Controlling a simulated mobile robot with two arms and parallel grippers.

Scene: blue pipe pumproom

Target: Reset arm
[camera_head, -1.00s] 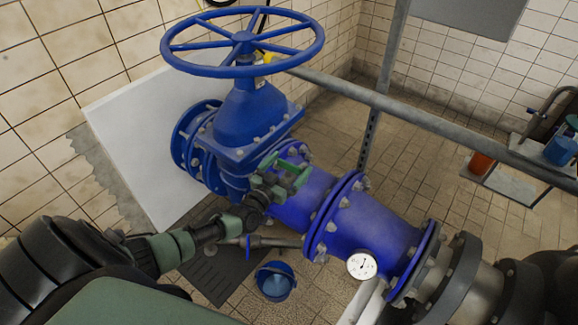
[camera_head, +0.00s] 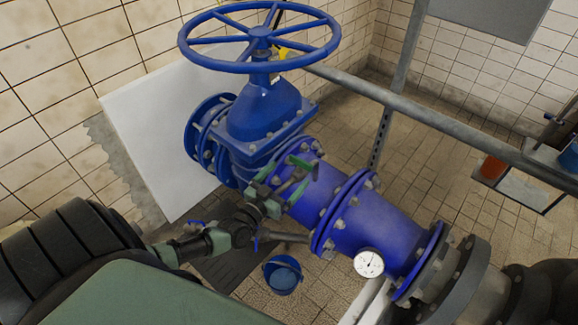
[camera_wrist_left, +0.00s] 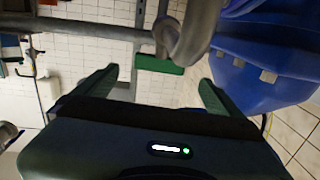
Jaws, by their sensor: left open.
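My left arm comes in from the lower left in the head view. Its gripper (camera_head: 294,178) is in front of the blue pipe (camera_head: 345,215), below the valve body, with green fingers apart. In the left wrist view the two green fingers (camera_wrist_left: 158,86) are spread with nothing held between them. A grey curved bar (camera_wrist_left: 186,35) and a green piece (camera_wrist_left: 159,65) show beyond the fingers there. My right gripper is not in view.
The blue valve has a large handwheel (camera_head: 259,40) on top. A grey rail (camera_head: 440,124) crosses at the right. A white gauge (camera_head: 368,263) sits on the pipe. A blue bucket (camera_head: 282,275) stands on the tiled floor, and a white panel (camera_head: 160,140) leans behind the valve.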

